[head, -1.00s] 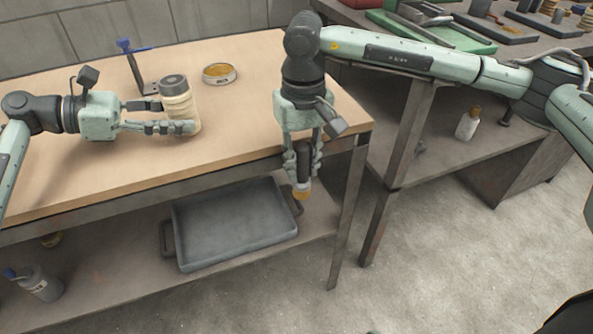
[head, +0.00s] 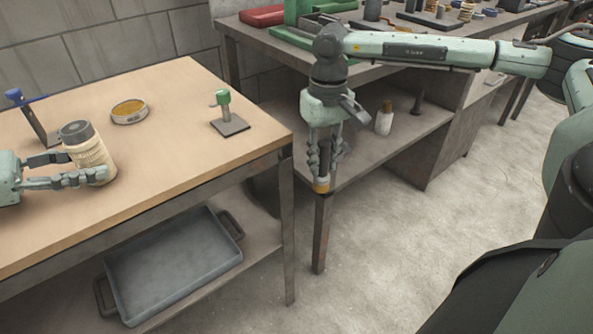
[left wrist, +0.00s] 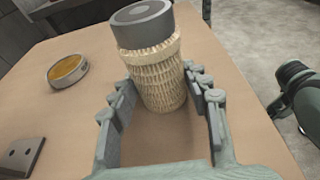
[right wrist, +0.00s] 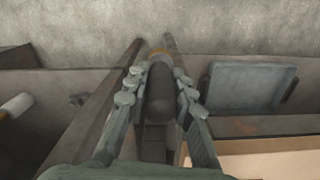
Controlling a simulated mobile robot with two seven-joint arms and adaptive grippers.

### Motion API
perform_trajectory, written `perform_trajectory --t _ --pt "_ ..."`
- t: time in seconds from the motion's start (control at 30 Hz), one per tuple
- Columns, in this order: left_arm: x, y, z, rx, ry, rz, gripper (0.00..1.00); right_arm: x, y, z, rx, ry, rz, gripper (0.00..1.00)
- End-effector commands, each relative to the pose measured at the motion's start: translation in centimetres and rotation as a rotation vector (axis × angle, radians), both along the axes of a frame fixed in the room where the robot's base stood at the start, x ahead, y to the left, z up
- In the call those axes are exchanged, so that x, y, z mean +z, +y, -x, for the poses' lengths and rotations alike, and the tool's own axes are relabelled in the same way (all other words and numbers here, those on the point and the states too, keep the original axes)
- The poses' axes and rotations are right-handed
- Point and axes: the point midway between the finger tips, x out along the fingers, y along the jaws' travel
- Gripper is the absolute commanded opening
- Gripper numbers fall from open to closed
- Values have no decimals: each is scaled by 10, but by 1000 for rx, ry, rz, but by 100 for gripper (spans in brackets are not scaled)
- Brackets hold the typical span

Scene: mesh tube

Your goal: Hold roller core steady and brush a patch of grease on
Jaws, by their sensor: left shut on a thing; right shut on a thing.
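The roller core (head: 92,152) is a cream, mesh-patterned cylinder with a dark grey end, standing roughly upright at the left of the wooden table. My left gripper (head: 85,167) is shut on it, one finger on each side. The left wrist view shows the core (left wrist: 160,75) between the fingers. My right gripper (head: 326,168) is shut on a brush with a dark handle (right wrist: 158,92) and an orange-and-white lower end (head: 321,185), pointing down. It hangs beyond the table's right end, away from the core. A round tin of amber grease (head: 129,112) sits behind the core.
A small stand with a green top (head: 229,122) is near the table's right corner. A blue-topped metal bracket (head: 32,118) stands at the left. A grey tray (head: 175,265) lies on the lower shelf. The table's middle is clear.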

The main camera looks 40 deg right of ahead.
Motion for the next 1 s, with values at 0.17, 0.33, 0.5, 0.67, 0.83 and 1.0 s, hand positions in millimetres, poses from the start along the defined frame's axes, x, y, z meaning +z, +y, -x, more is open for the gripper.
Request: perform_trajectory --t 0.17,0.33,0.5,0.67,0.83,1.0 --pt "1 0 0 0 -1 1 31 17 -10 -33 -91 -7 -1 0" --pt "1 0 0 0 -1 1 31 34 -16 -67 -184 -7 -2 0" --pt "1 0 0 0 -1 1 31 62 -22 -111 -312 -8 -4 0" --pt "1 0 0 0 -1 1 31 101 -25 -162 -473 -8 -3 0" --pt "1 0 0 0 -1 1 31 136 -24 -201 -608 -6 -2 0" --pt "1 0 0 0 -1 1 31 156 0 -234 -668 -4 1 0"
